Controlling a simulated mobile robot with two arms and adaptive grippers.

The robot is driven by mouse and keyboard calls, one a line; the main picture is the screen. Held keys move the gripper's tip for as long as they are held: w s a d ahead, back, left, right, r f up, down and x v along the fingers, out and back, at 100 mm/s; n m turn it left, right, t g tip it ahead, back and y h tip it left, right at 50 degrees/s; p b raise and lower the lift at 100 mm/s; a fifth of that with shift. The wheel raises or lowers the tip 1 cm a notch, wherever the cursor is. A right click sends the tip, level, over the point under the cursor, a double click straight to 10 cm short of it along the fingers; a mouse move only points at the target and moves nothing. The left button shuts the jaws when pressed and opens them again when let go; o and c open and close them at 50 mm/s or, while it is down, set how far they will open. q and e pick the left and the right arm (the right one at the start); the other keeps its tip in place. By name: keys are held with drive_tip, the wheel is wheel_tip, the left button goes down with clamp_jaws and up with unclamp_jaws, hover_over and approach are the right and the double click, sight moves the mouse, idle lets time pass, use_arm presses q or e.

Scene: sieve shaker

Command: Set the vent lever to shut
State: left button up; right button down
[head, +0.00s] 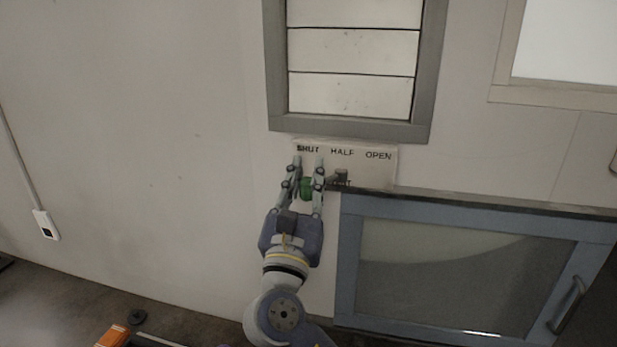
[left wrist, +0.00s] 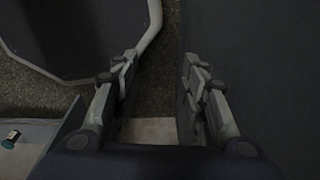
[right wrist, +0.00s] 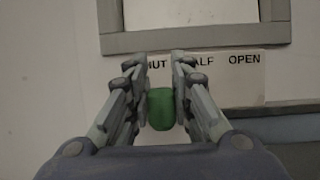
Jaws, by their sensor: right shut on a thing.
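The vent lever's green knob (head: 306,188) sits between the fingers of my right gripper (head: 306,172). The lever's dark pivot (head: 341,175) shows to the right of the fingers. The label plate (head: 378,176) reads SHUT, HALF and OPEN from left to right, and the gripper is below the word SHUT. In the right wrist view the green knob (right wrist: 160,108) is between the fingers of my right gripper (right wrist: 160,75), which is shut on it. My left gripper (left wrist: 158,90) is open and empty in the left wrist view.
The louvred vent (head: 352,52) is above the plate, with its slats lying flat in a grey frame. A blue-framed cabinet with a glass front (head: 470,275) stands right of the right arm. The wall at left is bare except for a cable and small box (head: 46,225).

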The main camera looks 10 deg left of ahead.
drive_tip(key=shift+w+a+f, duration=0.15)
drive_tip(key=shift+f, duration=0.4)
drive_tip(key=c, duration=1.4)
unclamp_jaws()
drive_tip(key=shift+w+a+f, duration=0.1)
drive_tip(key=shift+w+a, duration=0.05)
drive_tip(key=shift+a, duration=0.15)
drive_tip(key=shift+d, duration=0.3)
